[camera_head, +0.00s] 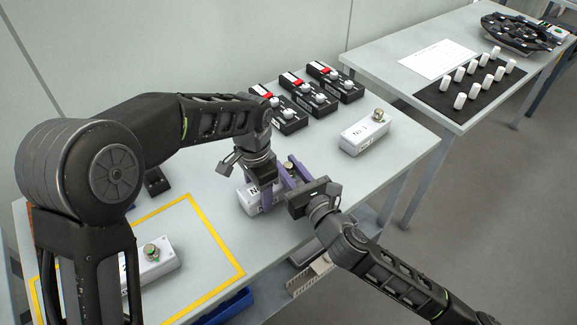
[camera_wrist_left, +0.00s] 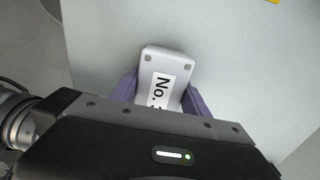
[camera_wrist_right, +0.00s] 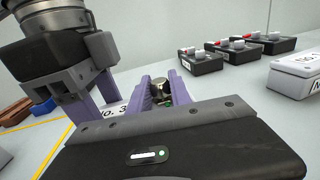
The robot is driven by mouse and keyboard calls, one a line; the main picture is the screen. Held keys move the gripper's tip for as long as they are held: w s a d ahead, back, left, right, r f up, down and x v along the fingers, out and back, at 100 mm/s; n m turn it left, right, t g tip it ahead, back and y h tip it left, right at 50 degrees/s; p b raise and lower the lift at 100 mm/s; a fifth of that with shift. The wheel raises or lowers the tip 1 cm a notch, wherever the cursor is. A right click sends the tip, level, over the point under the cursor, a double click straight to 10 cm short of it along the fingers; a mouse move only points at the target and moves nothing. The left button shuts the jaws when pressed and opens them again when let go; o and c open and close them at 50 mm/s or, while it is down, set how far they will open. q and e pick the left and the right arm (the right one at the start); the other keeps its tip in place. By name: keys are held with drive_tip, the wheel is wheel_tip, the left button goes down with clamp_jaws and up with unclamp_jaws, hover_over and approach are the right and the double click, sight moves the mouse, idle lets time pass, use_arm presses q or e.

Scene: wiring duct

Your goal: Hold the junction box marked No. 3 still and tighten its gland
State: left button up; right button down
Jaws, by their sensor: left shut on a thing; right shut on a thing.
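The white junction box marked No. 3 (camera_head: 245,198) stands on the table near its front edge. Its label shows in the left wrist view (camera_wrist_left: 157,88) and partly in the right wrist view (camera_wrist_right: 113,111). My left gripper (camera_head: 266,195) is shut on the box, with a purple finger on either side of it. My right gripper (camera_head: 289,174) is shut on the metal gland (camera_wrist_right: 160,87) at the end of the box. The fingers hide part of the gland, so I cannot tell how tight it is.
A second white box (camera_head: 364,138) with a brass gland stands to the right. A third box (camera_head: 158,262) with a green-marked gland is inside the yellow outline (camera_head: 215,235). Several black switch boxes (camera_head: 335,84) line the back. A side table (camera_head: 400,85) carries white cylinders on a black mat.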

drive_tip(key=m+t+h, duration=0.1)
drive_tip(key=h, duration=0.1)
drive_tip(key=shift+a+m+h, duration=0.15)
drive_tip(key=shift+m+h, duration=0.15)
drive_tip(key=shift+m, duration=0.1)
drive_tip(key=shift+r+m+h, duration=0.1)
drive_tip(key=shift+m+h, duration=0.2)
drive_tip(key=shift+h, duration=0.3)
drive_tip(key=c, duration=1.2)
unclamp_jaws()
drive_tip(key=shift+o, duration=0.2)
drive_tip(key=shift+d+y, duration=0.2)
drive_tip(key=shift+y, duration=0.2)
